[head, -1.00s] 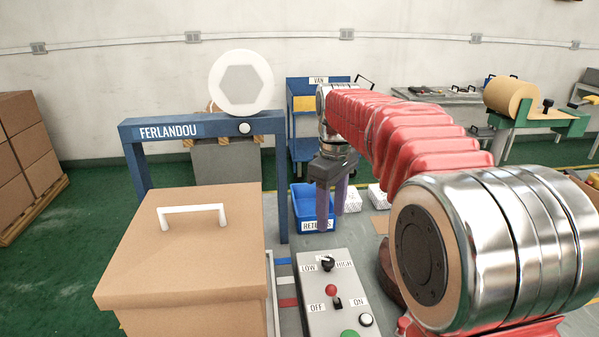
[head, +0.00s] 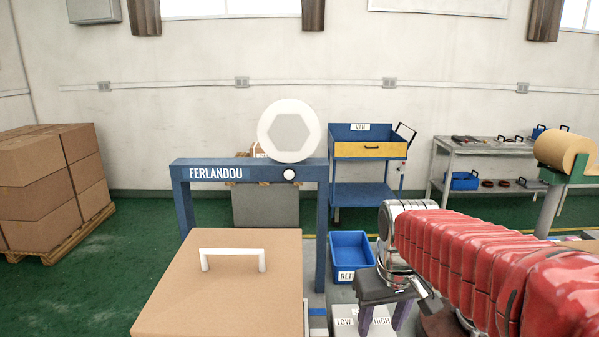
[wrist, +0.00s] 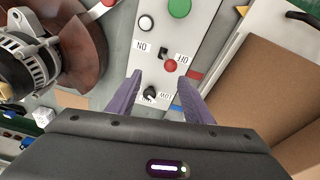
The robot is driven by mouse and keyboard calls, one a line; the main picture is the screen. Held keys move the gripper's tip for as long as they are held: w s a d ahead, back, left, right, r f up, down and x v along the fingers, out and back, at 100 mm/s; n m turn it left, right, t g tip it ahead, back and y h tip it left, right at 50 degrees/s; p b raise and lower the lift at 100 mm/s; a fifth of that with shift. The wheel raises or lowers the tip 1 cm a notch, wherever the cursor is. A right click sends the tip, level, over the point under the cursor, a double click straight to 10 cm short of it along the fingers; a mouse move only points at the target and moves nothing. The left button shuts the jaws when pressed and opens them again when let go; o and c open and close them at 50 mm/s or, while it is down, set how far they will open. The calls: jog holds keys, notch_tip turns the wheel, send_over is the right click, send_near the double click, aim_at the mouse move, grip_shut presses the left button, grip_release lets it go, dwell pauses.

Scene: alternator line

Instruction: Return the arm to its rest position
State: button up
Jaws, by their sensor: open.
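My gripper (head: 383,318) hangs at the lower right of the head view, at the end of my red-sleeved arm (head: 480,258), pointing down. In the wrist view its two purple fingers (wrist: 159,103) are apart with nothing held between them. They are above the control panel (wrist: 180,58), which has a green button (wrist: 179,8), a red-tipped switch (wrist: 170,65) and a black LOW/HIGH knob (wrist: 150,93). The knob shows between the fingers; I cannot tell the gap to it. In the head view only the panel's LOW/HIGH end shows.
A cardboard box (head: 225,290) with a white handle stands left of the panel. A blue FERLANDOU frame (head: 322,225) rises behind it. A blue bin (head: 352,250) sits behind my gripper. An alternator (wrist: 22,62) and a brown curved part (wrist: 85,45) lie beside the panel.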

jog(key=s+m+t, duration=0.1)
jog(key=s+t, duration=0.2)
jog(key=s, duration=1.2)
jog(key=shift+r+m, duration=0.3)
jog(key=shift+m, duration=0.1)
jog(key=shift+c, duration=0.4)
